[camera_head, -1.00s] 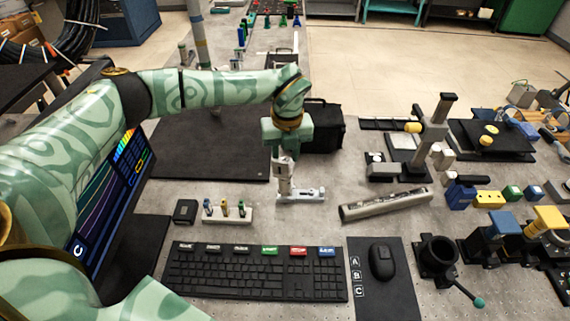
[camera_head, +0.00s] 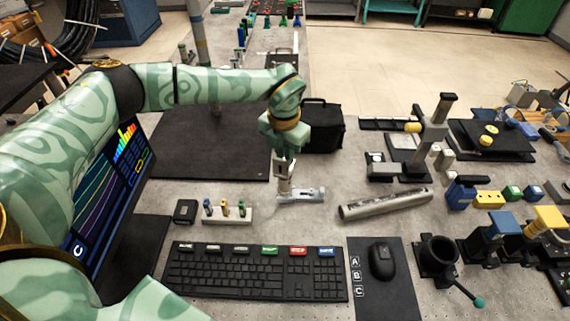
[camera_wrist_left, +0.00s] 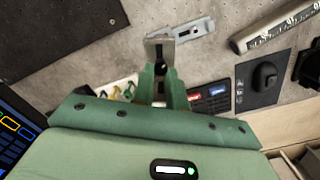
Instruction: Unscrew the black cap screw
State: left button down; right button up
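My left gripper (camera_wrist_left: 160,78) points down over a small grey upright block (camera_wrist_left: 159,47) in the left wrist view. A small dark round spot (camera_wrist_left: 161,68), perhaps the black cap screw, shows between its green fingertips. The fingers stand a little apart, and whether they press on it is unclear. In the head view the green gripper body (camera_head: 285,137) is above the same grey block (camera_head: 284,180), which stands by a light grey slotted bracket (camera_head: 308,195). The screw itself is too small to make out there. My right gripper is not in view.
A small rack (camera_head: 228,215) with coloured pieces stands left of the bracket, before a keyboard (camera_head: 255,272). A metal bar (camera_head: 385,204) lies to the right. A black box (camera_head: 322,127) stands behind the gripper, and a monitor (camera_head: 108,205) is at the left.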

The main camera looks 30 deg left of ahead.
pick_arm(q)
jog(key=shift+n, duration=0.9)
jog(key=c, duration=1.6)
grip_release()
jog(key=shift+n, duration=0.4)
jog(key=shift+o, duration=1.4)
